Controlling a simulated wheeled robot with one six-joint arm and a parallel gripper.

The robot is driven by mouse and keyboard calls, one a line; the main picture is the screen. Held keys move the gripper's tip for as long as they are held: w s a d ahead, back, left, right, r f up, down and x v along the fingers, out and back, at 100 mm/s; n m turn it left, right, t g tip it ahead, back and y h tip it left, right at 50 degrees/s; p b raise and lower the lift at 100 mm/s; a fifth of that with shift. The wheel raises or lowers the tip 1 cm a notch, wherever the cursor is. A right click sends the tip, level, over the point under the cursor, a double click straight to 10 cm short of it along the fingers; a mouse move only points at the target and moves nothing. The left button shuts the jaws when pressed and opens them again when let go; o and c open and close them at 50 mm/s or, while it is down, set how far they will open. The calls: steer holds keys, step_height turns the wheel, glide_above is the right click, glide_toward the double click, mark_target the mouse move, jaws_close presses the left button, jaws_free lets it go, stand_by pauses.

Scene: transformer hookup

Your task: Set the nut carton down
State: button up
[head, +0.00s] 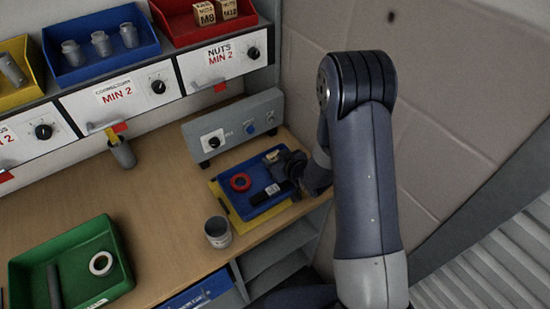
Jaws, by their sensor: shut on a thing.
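A small tan carton (272,156), which I take to be the nut carton, shows at the tip of my gripper (280,161). My gripper reaches in from the right over the far right part of a blue tray (226,189) and is shut on the carton. Most of the carton is hidden by the dark gripper, and I cannot tell whether it touches the tray. The tray holds a red ring (240,182) and a black item with a white label (272,191). Two more tan cartons, M8 (204,13) and another (227,9), sit in the red NUTS bin (180,28).
The tray lies on a yellow mat (228,211) near the bench's right front edge. A grey box with knobs (232,125) stands behind it. A grey cup (217,232) stands in front. A green tray (95,235) is at left.

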steer(key=shift+f, duration=0.1)
steer(key=o, duration=1.1)
steer(key=shift+r, duration=0.2)
steer(key=b+v, duration=0.1)
steer(key=v, duration=1.1)
steer(key=shift+f, duration=0.1)
